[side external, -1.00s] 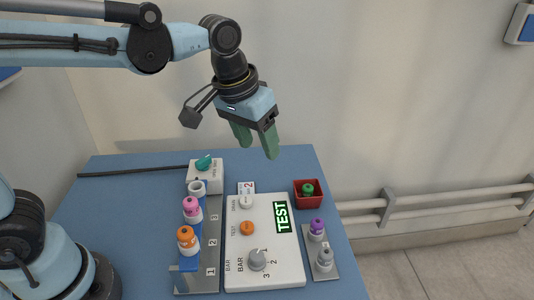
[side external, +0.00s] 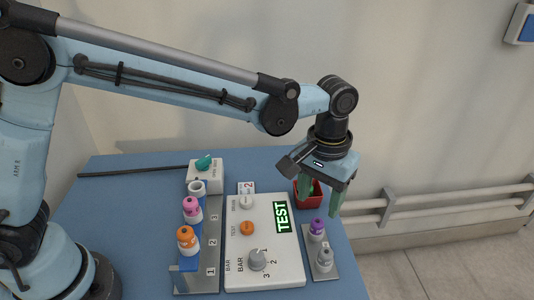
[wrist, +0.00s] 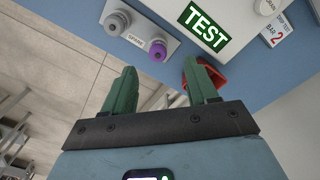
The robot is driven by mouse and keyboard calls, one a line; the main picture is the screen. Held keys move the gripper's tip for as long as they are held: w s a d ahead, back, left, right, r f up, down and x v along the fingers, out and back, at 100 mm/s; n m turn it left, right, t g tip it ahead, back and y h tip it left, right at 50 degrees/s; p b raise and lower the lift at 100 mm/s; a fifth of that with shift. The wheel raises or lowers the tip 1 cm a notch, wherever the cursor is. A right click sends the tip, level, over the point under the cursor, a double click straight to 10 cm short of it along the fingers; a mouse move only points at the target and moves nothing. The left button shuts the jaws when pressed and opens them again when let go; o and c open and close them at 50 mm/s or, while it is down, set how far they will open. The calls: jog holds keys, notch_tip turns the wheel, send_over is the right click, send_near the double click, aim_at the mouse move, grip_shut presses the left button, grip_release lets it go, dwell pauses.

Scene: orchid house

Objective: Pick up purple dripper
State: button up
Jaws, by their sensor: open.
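The purple dripper (side external: 317,228) has a purple cap on a pale body and stands upright on a grey plate (side external: 333,274) at the right edge of the blue table. It also shows in the wrist view (wrist: 158,50), beyond the fingertips and in the gap between them. My gripper (side external: 320,206) has green fingers, points down and is open and empty. It hangs above the purple dripper, toward the red bin's side. In the wrist view the open fingers (wrist: 160,68) are clear of the dripper.
The red bin (side external: 318,202) is close by, partly hidden by my fingers. The white panel (side external: 282,262) with knobs and a TEST display is at left. A rack holds orange (side external: 187,240) and pink (side external: 193,208) drippers.

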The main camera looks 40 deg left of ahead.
aim_at(318, 222)
jog(key=shift+w+d+f, duration=0.1)
jog(key=shift+f, duration=1.6)
jog(key=shift+w+d+f, duration=0.1)
jog(key=shift+f, duration=1.55)
grip_shut()
jog(key=shift+r, duration=0.1)
